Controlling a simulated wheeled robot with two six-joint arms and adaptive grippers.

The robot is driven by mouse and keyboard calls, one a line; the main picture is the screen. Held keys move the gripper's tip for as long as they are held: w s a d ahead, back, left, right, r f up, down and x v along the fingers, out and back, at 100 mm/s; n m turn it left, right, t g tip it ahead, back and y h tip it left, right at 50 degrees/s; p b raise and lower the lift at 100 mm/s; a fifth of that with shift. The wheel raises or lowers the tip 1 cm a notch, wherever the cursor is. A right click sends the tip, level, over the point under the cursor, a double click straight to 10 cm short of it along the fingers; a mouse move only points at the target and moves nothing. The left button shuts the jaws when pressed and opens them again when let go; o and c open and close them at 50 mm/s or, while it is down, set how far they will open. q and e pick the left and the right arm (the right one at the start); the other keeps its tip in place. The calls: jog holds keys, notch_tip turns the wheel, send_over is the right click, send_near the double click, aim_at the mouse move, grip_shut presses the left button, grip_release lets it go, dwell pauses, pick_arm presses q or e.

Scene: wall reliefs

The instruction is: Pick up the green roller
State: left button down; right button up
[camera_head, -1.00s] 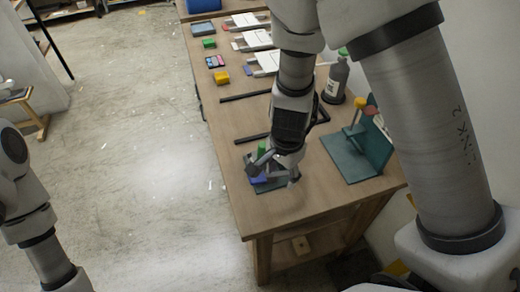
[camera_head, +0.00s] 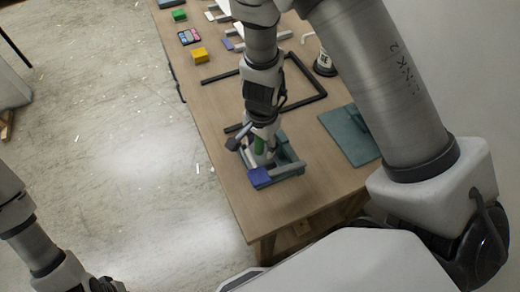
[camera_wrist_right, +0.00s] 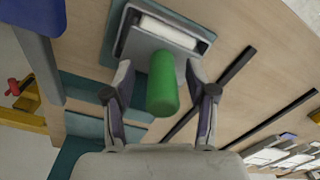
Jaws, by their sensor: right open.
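The green roller (camera_head: 259,146) stands at the teal fixture (camera_head: 290,170) near the table's front end, partly hidden by my right gripper (camera_head: 254,150) in the head view. In the right wrist view the green roller (camera_wrist_right: 163,84) lies between the two spread fingers of my right gripper (camera_wrist_right: 158,78). Gaps show on both sides of it, so the gripper is open around it. A grey holder with a white pad (camera_wrist_right: 166,32) is beyond the roller. My left gripper (camera_head: 104,286) shows only partly at the lower left edge; its fingers are cut off.
A blue block (camera_head: 260,178) is at the fixture's front corner. A dark frame (camera_head: 318,80) lies behind it on the wooden table (camera_head: 215,112). A teal plate (camera_head: 346,138) and a bottle (camera_head: 325,64) are to the right. A yellow block (camera_head: 200,55) is farther back.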

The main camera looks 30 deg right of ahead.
jog(key=shift+w+f, duration=0.25)
jog(key=shift+f, duration=0.35)
jog(key=shift+w, duration=0.1)
pick_arm(q)
jog(key=shift+f, duration=0.25)
pick_arm(e)
jog(key=shift+s+r, duration=0.2)
jog(key=shift+s, duration=0.05)
grip_shut()
pick_arm(q)
jog(key=shift+r, duration=0.1)
pick_arm(e)
jog(key=shift+r, duration=0.1)
